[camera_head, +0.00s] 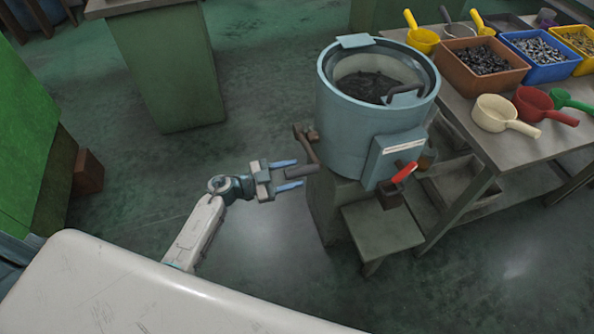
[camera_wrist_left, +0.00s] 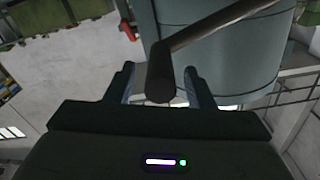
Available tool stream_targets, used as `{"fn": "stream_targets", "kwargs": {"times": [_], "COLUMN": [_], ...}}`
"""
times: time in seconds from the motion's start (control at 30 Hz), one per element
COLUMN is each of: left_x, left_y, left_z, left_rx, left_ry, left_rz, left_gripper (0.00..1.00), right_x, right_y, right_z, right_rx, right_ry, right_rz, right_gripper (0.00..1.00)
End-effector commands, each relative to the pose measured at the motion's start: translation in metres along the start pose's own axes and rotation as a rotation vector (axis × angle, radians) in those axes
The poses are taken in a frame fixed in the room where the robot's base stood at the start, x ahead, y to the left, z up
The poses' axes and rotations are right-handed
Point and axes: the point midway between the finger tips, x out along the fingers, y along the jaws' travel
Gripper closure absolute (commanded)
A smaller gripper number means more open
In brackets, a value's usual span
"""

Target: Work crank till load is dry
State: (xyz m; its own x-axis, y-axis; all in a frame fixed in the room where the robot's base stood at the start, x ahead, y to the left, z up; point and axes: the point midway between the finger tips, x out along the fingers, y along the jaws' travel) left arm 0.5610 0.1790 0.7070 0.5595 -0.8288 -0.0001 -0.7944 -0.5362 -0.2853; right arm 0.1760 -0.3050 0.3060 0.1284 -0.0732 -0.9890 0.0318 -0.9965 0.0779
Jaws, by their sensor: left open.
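A blue-grey drum machine (camera_head: 345,118) stands right of the middle in the head view, with a dark load (camera_head: 365,86) of small pieces inside its open top. A brown crank (camera_head: 306,146) sticks out of its left side, its grip end hanging low. My left gripper (camera_head: 297,173) is open and empty, its fingertips close to the crank's grip. In the left wrist view the crank (camera_wrist_left: 160,75) appears between the two spread fingers; I see no contact. My right gripper is out of view. I cannot tell how wet the load is.
A red-handled lever (camera_head: 404,172) is on the machine's front, above a low step (camera_head: 383,228). A workbench (camera_head: 470,130) at right holds bins of small parts and several scoops. A green cabinet (camera_head: 165,75) stands behind.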

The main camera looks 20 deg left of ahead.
Motion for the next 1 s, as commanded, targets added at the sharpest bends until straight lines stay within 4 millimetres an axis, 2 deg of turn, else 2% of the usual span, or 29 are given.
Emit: {"fn": "stream_targets", "kwargs": {"times": [0.1,0.2,0.5,0.7,0.77,1.0], "left_x": [0.014,0.019,0.021,0.021,0.021,0.021], "left_y": [-0.001,0.0,0.0,0.0,0.0,-0.001], "left_z": [-0.001,0.0,0.0,0.0,0.0,-0.001], "left_rx": [0.0,0.0,0.001,0.001,0.001,-0.002], "left_ry": [0.001,0.0,-0.001,-0.001,-0.001,-0.001], "left_rz": [-0.001,-0.001,0.0,0.0,0.0,0.0], "left_gripper": [0.51,0.51,0.51,0.91,1.0,1.0], "right_x": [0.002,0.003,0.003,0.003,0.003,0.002], "right_y": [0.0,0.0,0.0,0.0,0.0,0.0], "right_z": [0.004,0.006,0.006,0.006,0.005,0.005], "right_rx": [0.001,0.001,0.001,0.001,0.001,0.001], "right_ry": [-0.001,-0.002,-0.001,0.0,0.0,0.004], "right_rz": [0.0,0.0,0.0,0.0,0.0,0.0], "right_gripper": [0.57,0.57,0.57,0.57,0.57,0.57]}}
